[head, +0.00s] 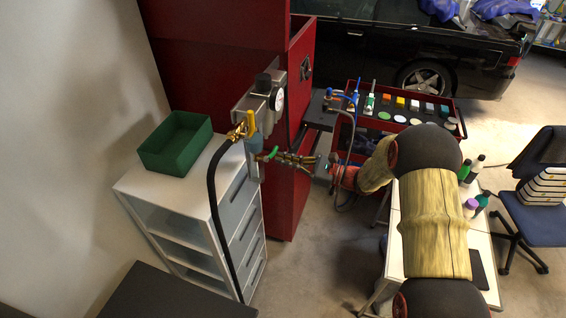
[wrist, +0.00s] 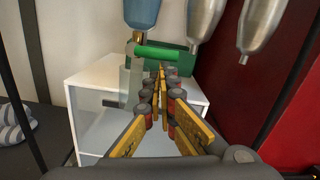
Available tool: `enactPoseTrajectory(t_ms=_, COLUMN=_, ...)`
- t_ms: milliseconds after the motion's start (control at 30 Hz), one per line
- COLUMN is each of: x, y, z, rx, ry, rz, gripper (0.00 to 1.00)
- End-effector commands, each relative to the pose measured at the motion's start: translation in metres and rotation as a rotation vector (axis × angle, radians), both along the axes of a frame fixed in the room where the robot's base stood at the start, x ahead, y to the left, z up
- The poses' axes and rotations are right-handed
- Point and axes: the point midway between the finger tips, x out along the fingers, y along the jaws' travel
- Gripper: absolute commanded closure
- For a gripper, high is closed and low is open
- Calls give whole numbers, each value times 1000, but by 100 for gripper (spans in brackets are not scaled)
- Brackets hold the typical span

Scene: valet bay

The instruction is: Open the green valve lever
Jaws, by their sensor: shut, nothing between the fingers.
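The green valve lever (head: 268,155) sticks out from the valve assembly beside the red cabinet, low on the blue-grey bowl. In the wrist view the lever (wrist: 162,53) is a bright green bar lying nearly level, just beyond my fingertips. My gripper (head: 279,156) reaches in from the right, its brass-coloured fingers pointing left at the lever. In the wrist view my gripper (wrist: 160,74) is shut and empty, its tips just below the lever's middle. I cannot tell whether they touch it. A yellow lever (head: 252,122) stands upright higher on the assembly.
A pressure gauge (head: 278,99) and a black hose (head: 216,205) belong to the assembly. A green bin (head: 176,144) sits on the white drawer unit (head: 140,187). Two metal bowls (wrist: 207,18) hang right of the lever. The red cabinet (head: 286,205) stands close behind.

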Motion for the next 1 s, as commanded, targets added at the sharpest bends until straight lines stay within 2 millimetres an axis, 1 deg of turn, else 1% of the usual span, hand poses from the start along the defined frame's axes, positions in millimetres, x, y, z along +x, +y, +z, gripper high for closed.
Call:
enactPoseTrajectory(t_ms=267, x=4, y=-1, z=4, rx=-50, ry=-140, rz=1, gripper=100)
enactPoseTrajectory(t_ms=567, x=7, y=-3, z=15, rx=-135, ry=-378, rz=0, gripper=100)
enactPoseTrajectory(t_ms=1000, x=7, y=-2, z=33, rx=-259, ry=-718, rz=0, gripper=100)
